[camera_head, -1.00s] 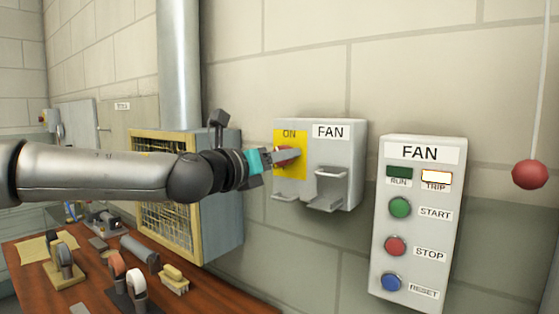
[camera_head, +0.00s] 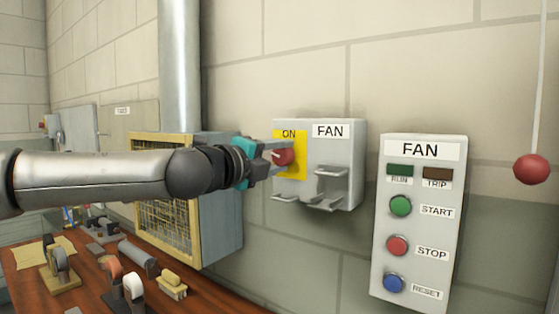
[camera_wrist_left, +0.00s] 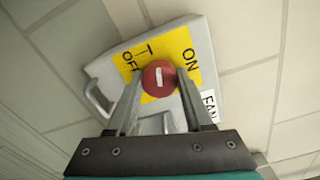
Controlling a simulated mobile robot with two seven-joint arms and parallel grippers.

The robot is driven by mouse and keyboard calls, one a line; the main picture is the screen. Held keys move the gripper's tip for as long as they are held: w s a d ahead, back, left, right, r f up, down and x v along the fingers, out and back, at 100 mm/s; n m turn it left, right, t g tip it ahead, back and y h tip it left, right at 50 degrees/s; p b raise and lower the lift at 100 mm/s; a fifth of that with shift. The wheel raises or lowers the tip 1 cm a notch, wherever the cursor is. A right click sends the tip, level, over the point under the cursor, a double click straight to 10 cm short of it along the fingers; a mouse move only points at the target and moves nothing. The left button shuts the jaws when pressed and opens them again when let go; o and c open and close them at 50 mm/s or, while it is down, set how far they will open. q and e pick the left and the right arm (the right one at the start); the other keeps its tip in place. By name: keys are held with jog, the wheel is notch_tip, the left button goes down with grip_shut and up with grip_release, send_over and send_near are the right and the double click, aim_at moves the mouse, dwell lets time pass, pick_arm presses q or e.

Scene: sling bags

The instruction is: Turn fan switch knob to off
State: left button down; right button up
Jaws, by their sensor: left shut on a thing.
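The red fan switch knob (camera_head: 284,156) sits on a yellow plate (camera_head: 297,168) on the grey FAN switch box (camera_head: 345,160). In the left wrist view the knob (camera_wrist_left: 158,77) has a white mark running roughly up and down, between the word OFF at left and ON at right. I cannot tell which word the mark points to. My left gripper (camera_head: 272,153) is at the knob, and its fingers (camera_wrist_left: 160,83) are shut on it from both sides. My right gripper is not in view.
The FAN panel (camera_head: 419,225) right of the switch box has START, STOP and RESET buttons; its RUN and TRIP lamps are dark. A red ball (camera_head: 531,169) hangs at right. A caged grey unit (camera_head: 222,200) and a wooden bench (camera_head: 85,292) with tools stand at left.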

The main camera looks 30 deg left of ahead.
pick_arm(q)
jog(key=shift+n+b, duration=0.3)
jog(key=shift+n, duration=1.3)
jog(key=shift+c, duration=1.5)
grip_release()
